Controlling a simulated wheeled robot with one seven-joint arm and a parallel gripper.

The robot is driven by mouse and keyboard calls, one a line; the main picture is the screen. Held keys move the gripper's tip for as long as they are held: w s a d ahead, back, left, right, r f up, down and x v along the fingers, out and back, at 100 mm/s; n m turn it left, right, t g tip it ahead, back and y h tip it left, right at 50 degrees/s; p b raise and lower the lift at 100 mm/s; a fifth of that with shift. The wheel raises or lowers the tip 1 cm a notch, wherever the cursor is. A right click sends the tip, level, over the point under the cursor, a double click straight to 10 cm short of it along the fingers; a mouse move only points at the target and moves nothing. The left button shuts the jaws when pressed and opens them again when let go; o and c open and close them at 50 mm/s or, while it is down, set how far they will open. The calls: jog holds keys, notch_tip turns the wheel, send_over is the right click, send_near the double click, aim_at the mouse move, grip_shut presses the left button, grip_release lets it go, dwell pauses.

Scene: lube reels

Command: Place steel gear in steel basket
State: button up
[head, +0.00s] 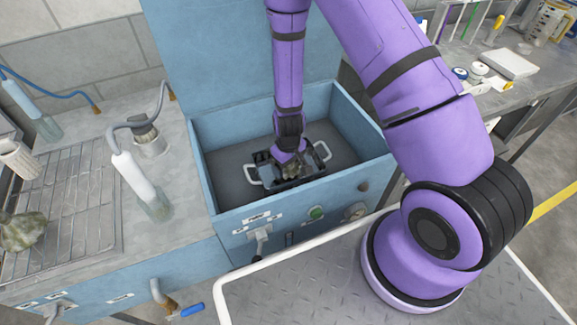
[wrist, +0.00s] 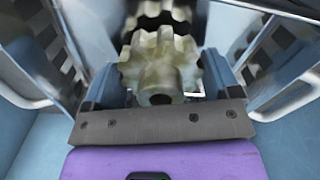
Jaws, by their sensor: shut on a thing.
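The steel gear (wrist: 160,68) is a dull metal toothed wheel with a hub, close up in the wrist view. My gripper (wrist: 157,88) is shut on it, with one blue-grey finger on each side. In the head view my gripper (head: 290,160) reaches down into the basket, and the gear is mostly hidden under it. The steel basket (head: 309,177) is a dark container with two pale side handles, inside the blue tub. Its perforated wall (wrist: 255,45) shows at the right of the wrist view. I cannot tell whether the gear touches the basket floor.
The blue tub (head: 215,170) has high walls around the basket and a raised lid (head: 225,50) behind. A counter on the left holds a hose nozzle (head: 135,175), a wire rack (head: 70,200) and a greenish lump (head: 22,231). A workbench with small items stands at the right.

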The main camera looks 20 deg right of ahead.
jog(key=shift+f, duration=0.55)
jog(key=o, duration=1.2)
jog(key=shift+f, duration=0.1)
jog(key=shift+c, duration=0.2)
